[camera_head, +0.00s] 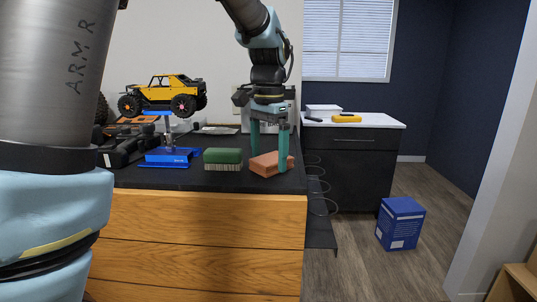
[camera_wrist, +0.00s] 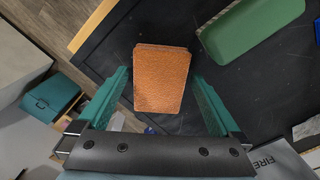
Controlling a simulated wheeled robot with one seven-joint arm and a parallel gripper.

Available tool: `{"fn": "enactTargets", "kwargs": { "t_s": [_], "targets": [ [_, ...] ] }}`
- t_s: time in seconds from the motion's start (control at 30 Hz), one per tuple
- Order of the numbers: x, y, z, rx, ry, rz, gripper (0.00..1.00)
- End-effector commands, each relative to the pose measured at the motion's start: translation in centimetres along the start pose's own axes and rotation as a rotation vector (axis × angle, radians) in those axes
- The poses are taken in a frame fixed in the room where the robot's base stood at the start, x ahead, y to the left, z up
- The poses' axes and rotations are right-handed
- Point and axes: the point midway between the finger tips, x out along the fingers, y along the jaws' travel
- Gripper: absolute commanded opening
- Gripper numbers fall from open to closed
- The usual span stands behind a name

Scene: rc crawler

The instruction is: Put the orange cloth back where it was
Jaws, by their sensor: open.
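The orange cloth (camera_head: 268,165) is a folded, block-like pad lying on the black mat near the right end of the workbench. My gripper (camera_head: 269,165) is over it, pointing down, with its teal fingers apart, one on each side of the cloth. In the wrist view the orange cloth (camera_wrist: 162,78) lies between the two open fingers of my gripper (camera_wrist: 166,95). Gaps show beside it, so I see no firm grip; whether a finger touches it I cannot tell.
A green brush (camera_head: 223,159) lies just left of the cloth. A blue stand (camera_head: 169,157) bears a yellow RC crawler (camera_head: 165,91). A black-fronted cabinet (camera_head: 352,160) with a yellow item (camera_head: 346,118) stands behind right. A blue box (camera_head: 400,223) is on the floor.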

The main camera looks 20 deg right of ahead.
Motion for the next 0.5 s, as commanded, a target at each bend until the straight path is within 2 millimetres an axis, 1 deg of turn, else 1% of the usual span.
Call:
{"fn": "enactTargets", "kwargs": {
  "t_s": [0.17,0.27,0.37,0.5],
  "targets": [
    [-0.5,0.0,0.0,0.000,0.001,-0.001,1.00],
    [-1.5,-0.1,-0.1,0.000,0.004,-0.001,1.00],
    [-3.4,-0.1,-0.1,0.000,0.007,-0.002,1.00],
    [-6.4,-0.1,-0.1,-0.001,0.006,-0.002,1.00]
  ]
}}
